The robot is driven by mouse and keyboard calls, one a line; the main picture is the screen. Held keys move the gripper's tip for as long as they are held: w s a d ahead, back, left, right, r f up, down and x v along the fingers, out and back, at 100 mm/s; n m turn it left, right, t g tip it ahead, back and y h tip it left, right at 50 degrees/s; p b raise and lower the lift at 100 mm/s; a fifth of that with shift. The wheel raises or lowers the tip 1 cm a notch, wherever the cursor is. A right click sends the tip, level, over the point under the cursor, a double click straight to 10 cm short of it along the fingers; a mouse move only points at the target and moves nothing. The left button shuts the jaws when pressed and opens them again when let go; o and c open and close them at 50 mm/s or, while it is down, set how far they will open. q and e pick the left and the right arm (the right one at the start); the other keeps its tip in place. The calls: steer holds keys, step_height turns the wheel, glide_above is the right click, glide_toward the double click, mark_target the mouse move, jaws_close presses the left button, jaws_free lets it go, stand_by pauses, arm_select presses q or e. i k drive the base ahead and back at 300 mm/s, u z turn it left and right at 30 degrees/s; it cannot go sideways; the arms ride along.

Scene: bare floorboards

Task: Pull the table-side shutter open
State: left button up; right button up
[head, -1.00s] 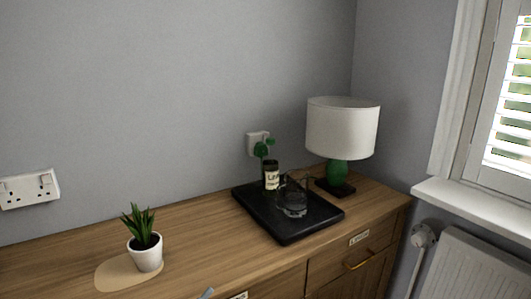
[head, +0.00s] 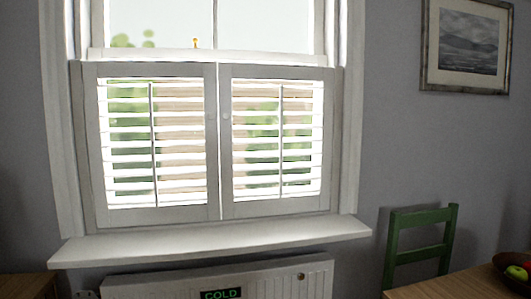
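The window has two white louvred shutter panels, side by side and both closed, meeting at the middle. The right panel (head: 271,211), on the side of the wooden table (head: 450,285), has a small round knob (head: 226,116) near its inner edge and a vertical tilt rod. The left panel (head: 158,217) also has a small knob (head: 211,117) at its inner edge. Neither of my grippers shows in the head view.
A white sill (head: 215,242) juts out below the shutters, above a radiator (head: 270,279) with a "COLD" sign (head: 221,294). A green chair (head: 421,240) and a fruit bowl (head: 515,266) are at right. A wooden cabinet (head: 27,287) is at lower left.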

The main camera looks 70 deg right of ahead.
mark_target(231, 208)
steer(key=z, duration=1.85)
steer(key=i, duration=0.45)
steer(key=u, duration=0.85)
steer(key=i, duration=1.05)
steer(key=z, duration=0.4)
